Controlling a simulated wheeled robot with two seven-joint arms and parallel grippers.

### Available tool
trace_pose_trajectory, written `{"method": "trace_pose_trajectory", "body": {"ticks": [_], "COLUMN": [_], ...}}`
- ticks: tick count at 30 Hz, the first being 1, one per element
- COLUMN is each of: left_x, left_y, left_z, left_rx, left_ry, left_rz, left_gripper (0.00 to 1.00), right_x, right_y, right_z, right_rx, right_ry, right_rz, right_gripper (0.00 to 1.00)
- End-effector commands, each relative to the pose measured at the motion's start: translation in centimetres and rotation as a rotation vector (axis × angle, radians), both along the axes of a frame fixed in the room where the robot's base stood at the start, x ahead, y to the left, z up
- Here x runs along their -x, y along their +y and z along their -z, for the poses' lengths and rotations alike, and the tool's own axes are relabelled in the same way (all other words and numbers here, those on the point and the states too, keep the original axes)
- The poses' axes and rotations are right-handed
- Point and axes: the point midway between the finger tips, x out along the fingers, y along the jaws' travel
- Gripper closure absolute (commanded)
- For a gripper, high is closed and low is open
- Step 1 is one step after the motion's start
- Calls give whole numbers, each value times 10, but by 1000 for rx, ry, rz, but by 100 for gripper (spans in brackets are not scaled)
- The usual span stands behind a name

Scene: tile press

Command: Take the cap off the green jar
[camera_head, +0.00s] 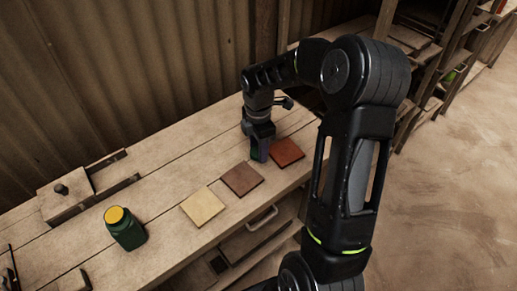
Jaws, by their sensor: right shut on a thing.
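My right gripper (259,157) points down at the bench, just left of the red-brown tile and well to the right of the jar. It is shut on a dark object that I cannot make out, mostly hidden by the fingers. My left gripper does not show.
A cream tile (202,207), a brown tile (242,179) and a red-brown tile (286,153) lie in a row along the bench (165,170). A wooden block with a knob (62,190) stands at the left. A corrugated wall closes the back.

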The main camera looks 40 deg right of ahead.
Motion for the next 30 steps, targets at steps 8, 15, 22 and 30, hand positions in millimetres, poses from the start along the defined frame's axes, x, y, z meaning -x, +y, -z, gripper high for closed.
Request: {"method": "trace_pose_trajectory", "body": {"ticks": [8,15,22,30], "left_x": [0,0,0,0], "left_y": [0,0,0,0], "left_z": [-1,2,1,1], "left_rx": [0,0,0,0], "left_ry": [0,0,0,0], "left_rz": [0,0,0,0], "left_gripper": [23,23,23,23], "right_x": [0,0,0,0], "right_y": [0,0,0,0], "right_z": [10,14,13,12], "right_rx": [0,0,0,0], "right_ry": [0,0,0,0], "right_rz": [1,1,1,1], "right_gripper": [100,54,35,34]}}
